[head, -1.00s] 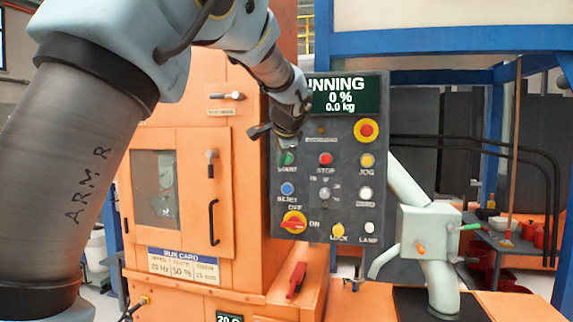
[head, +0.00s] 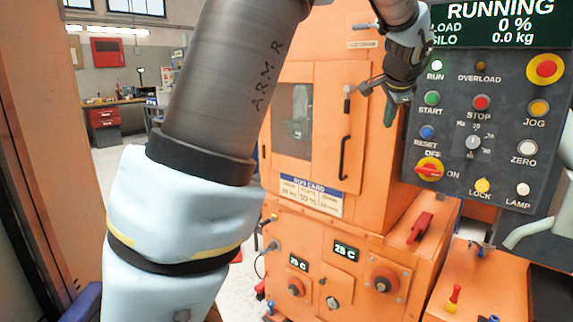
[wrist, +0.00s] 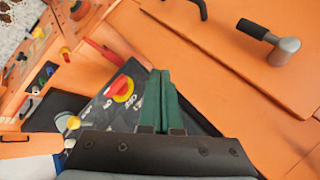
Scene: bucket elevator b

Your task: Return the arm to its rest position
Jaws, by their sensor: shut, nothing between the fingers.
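My gripper (head: 390,108) is in front of the orange cabinet (head: 318,222), just left of the control panel (head: 505,75). In the wrist view its green fingers (wrist: 158,100) lie together, shut with nothing between them. My arm rises from the lower left of the head view and crosses the upper middle. The panel's display reads RUNNING, 0 % and 0.0 kg. The RUN lamp (head: 437,66) glows. The red and yellow rotary switch (head: 430,170) is below the RESET button; it also shows in the wrist view (wrist: 122,88), beside the fingers.
The cabinet door has a black handle (head: 344,157) close to my gripper. A red lever (head: 420,228) stands on the orange ledge below the panel. Open floor lies between my arm and a workbench with a red drawer unit (head: 103,118) at the far left.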

